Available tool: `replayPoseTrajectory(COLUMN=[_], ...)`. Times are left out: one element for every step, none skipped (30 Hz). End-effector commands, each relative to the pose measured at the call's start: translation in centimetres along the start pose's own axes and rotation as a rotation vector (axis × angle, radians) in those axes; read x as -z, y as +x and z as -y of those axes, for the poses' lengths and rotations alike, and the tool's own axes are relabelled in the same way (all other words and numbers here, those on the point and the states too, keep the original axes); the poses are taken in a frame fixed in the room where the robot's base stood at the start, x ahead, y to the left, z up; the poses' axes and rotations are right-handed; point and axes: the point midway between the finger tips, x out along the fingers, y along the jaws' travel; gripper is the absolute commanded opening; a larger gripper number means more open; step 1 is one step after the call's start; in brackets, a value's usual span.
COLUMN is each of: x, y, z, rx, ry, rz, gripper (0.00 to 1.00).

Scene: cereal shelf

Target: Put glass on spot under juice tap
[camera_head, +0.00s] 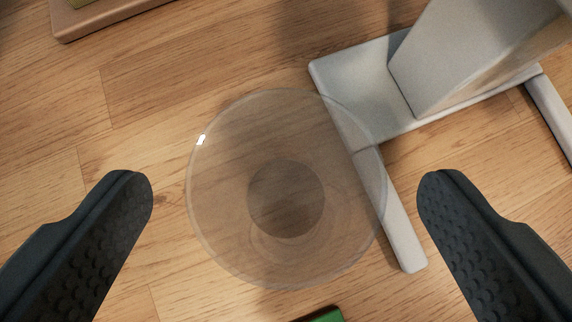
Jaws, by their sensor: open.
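A clear round glass (287,130) shows from above in the middle of the head camera view, over the wooden surface. A darker round patch shows through its centre. My gripper (285,190) is open, with one dark ridged finger left of the glass and one right of it. Clear gaps lie between both fingers and the glass in the picture. A juice tap and a marked spot cannot be made out.
A grey-white stand (360,85) with a flat base and thin legs is at the upper right; one leg passes beside and partly behind the glass. A wooden tray or board edge (100,18) is at the top left. A green object (325,315) shows at the bottom edge. The wooden surface at left is clear.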

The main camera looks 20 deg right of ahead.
Motion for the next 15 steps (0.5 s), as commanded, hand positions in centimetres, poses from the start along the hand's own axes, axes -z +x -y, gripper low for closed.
replayPoseTrajectory(x=[0.0,0.0,-0.1,-0.1,-0.1,-0.2,-0.2,-0.2,-0.2,-0.3,-0.2,-0.2,-0.2,-0.2,-0.2], y=[0.2,0.4,0.7,0.9,1.3,1.7,2.1,2.5,3.0,3.5,3.8,4.2,4.5,4.8,5.0], z=[0.0,0.0,0.0,0.0,0.0,0.0,0.0,-0.1,-0.1,-0.1,-0.1,-0.1,-0.1,-0.1,-0.1], rx=[0.000,0.000,0.000,0.000,0.000,0.000,0.000,0.000,0.000,0.000,0.000,0.000,0.000,0.000,0.000], ry=[0.000,0.000,0.000,0.000,0.001,0.001,0.001,0.000,0.000,-0.001,-0.001,0.000,0.000,0.000,0.000], rz=[0.001,0.001,0.001,0.002,0.002,0.002,0.002,0.002,0.003,0.003,0.002,0.001,0.002,0.002,0.002], gripper=[0.88,0.88,0.88,0.88,0.88,0.88,0.88,0.88,0.88,0.88,0.88,0.88,0.88,0.88,0.88])
